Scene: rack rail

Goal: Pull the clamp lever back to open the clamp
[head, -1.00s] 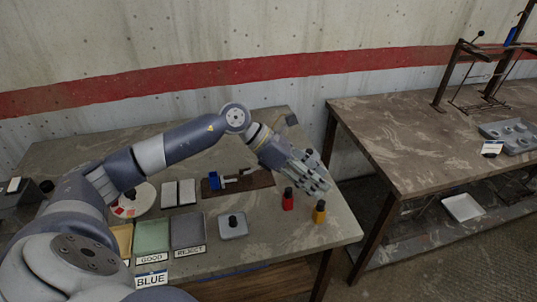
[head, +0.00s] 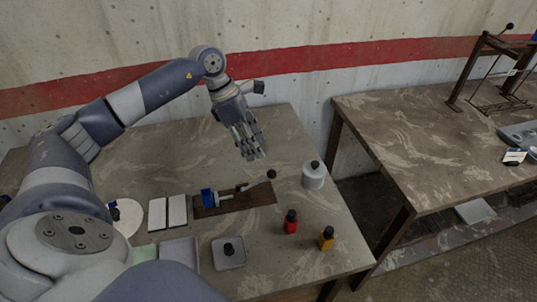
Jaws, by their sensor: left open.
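The clamp (head: 229,193) sits on a dark brown board (head: 255,196) on the left table. It has a blue block (head: 207,198) at its left end and pale metal parts. A dark round knob (head: 271,174) shows at its right end, apparently the end of the clamp lever. My left gripper (head: 252,152) is open and empty, fingers pointing down, above and behind the clamp, with its tips just up and left of the knob. I cannot see contact. My right gripper is out of view.
A white jar (head: 313,176) with a black cap stands right of the board. A red bottle (head: 291,222), a yellow bottle (head: 326,238) and a grey block with a black knob (head: 228,252) stand in front. White pads (head: 167,212) lie left.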

